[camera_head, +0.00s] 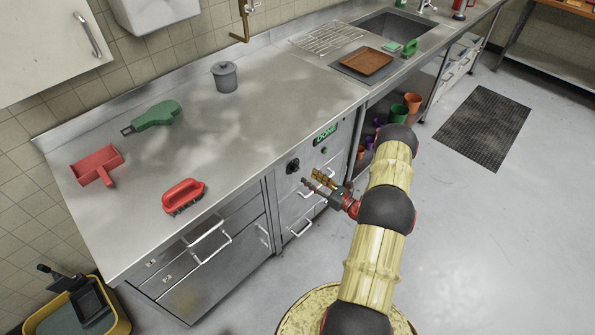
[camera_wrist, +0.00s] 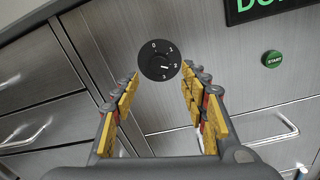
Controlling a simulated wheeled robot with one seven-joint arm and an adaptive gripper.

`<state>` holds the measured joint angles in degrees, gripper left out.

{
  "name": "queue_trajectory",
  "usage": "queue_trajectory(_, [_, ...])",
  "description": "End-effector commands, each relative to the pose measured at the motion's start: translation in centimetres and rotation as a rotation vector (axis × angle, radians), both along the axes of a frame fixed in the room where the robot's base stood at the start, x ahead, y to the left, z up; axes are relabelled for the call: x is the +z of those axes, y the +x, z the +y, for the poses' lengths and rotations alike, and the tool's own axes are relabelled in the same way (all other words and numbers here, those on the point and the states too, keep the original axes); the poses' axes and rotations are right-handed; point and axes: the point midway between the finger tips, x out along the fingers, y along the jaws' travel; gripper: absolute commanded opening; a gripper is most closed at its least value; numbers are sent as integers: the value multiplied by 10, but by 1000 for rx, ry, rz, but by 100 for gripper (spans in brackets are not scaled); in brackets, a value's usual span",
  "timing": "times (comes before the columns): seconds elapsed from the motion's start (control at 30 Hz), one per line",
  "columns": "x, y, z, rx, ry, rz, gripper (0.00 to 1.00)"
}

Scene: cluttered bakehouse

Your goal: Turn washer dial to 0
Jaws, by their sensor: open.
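The washer dial (camera_head: 293,166) is a round black knob on the grey metal front below the counter. In the wrist view the dial (camera_wrist: 158,60) carries white numbers 0, 1, 2 and 3, with 0 at the top left. A short white mark on it appears to point to the right, near the 2. My gripper (camera_head: 314,181) is open and empty, a little in front of the dial and to its right in the head view. In the wrist view its yellow-padded fingers stand on either side of the dial's lower part, with no clear contact.
A green lit display (camera_head: 326,133) and a green START button (camera_wrist: 272,59) sit right of the dial. Drawers with bar handles (camera_head: 301,228) lie below.

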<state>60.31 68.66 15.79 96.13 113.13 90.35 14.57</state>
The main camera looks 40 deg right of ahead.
Motion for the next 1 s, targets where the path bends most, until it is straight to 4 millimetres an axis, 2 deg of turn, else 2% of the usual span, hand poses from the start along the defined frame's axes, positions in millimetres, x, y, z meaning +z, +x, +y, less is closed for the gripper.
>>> queue_trajectory(0.2, [-2,34,6,6,-3,1,44])
queue_trajectory(0.43, [-1,61,9,4,-3,1,44])
queue_trajectory(0.6, [-1,69,10,4,-1,2,44])
queue_trajectory(0.83, [0,69,10,4,-1,2,44])
queue_trajectory(1.0, [0,69,10,4,-2,2,34])
